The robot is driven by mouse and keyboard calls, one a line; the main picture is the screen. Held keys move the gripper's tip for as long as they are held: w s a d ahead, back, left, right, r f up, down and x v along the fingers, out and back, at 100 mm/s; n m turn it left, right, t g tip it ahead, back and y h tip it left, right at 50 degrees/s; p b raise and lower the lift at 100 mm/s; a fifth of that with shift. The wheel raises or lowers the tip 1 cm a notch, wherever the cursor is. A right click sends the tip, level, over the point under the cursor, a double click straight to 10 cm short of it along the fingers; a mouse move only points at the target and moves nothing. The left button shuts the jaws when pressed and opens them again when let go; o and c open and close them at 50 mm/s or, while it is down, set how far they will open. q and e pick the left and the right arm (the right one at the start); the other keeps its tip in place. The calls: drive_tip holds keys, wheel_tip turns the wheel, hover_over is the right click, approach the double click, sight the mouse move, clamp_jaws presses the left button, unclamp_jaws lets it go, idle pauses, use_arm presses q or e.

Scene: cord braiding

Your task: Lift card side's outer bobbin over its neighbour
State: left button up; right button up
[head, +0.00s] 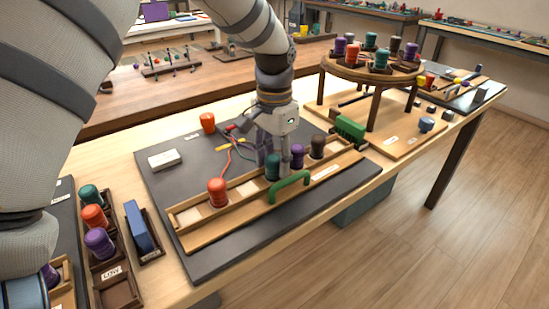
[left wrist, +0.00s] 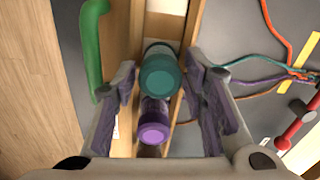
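A wooden rack (head: 203,234) on a dark mat holds upright bobbins in a row: orange (head: 217,191), teal (head: 273,168), purple (head: 297,157) and brown (head: 317,147). Pale empty places show between orange and teal. My left gripper (head: 276,156) is low over the teal end of the group. In the left wrist view the teal bobbin (left wrist: 160,74) and purple bobbin (left wrist: 153,124) show between the open fingers of the left gripper (left wrist: 162,70), with visible gaps at the teal one's sides. I cannot tell which end is the card side. My right gripper is out of view.
A green handle (head: 289,187) arches at the rack's front edge, close to the teal bobbin. A round stand (head: 372,74) with several bobbins is at right.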

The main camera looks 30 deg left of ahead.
use_arm(q)
wheel_tip(320, 180, up, 12)
idle(0.6)
